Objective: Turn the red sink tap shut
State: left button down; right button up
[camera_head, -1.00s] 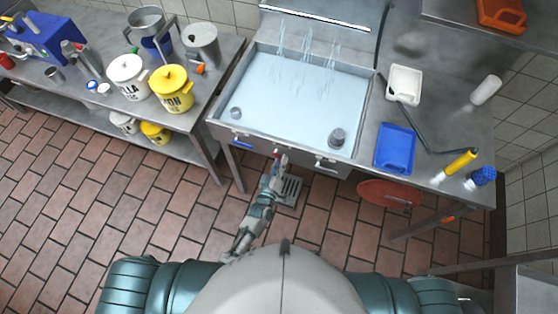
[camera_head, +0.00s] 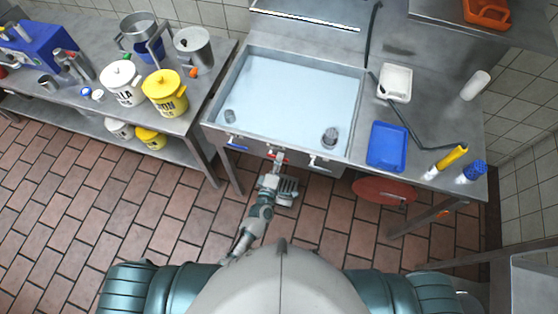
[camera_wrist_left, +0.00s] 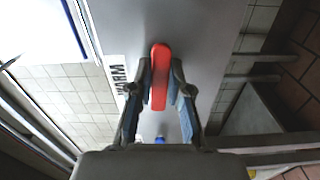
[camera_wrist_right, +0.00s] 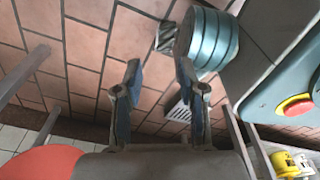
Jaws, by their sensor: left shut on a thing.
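The red tap (camera_head: 284,158) is on the front face of the steel sink (camera_head: 290,92), with the blue tap (camera_head: 236,146) to its left. My left gripper (camera_head: 277,162) reaches up to the red tap from below. In the left wrist view, the red tap handle (camera_wrist_left: 160,72) lies between the two fingers of my left gripper (camera_wrist_left: 160,80), which is shut on it. A label reading WARM is beside the handle. No water streams show above the sink. In the right wrist view, my right gripper (camera_wrist_right: 158,72) is open and empty above the tiled floor.
A blue tray (camera_head: 387,147) and a white tray (camera_head: 396,83) lie on the counter right of the sink. A yellow pot (camera_head: 165,94) and a white pot (camera_head: 122,84) stand on the left table. A red disc (camera_head: 384,190) is below the counter.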

pick_arm(q)
jog(key=shift+s+f+n, duration=0.2)
jog(key=shift+f+n, duration=0.05)
jog(key=shift+n, duration=0.15)
jog(key=c, duration=1.1)
grip_release()
jog(key=v, duration=1.1)
jog(key=shift+s+a+r, duration=0.15)
jog(key=shift+s+r, duration=0.05)
jog(key=shift+s, duration=0.2)
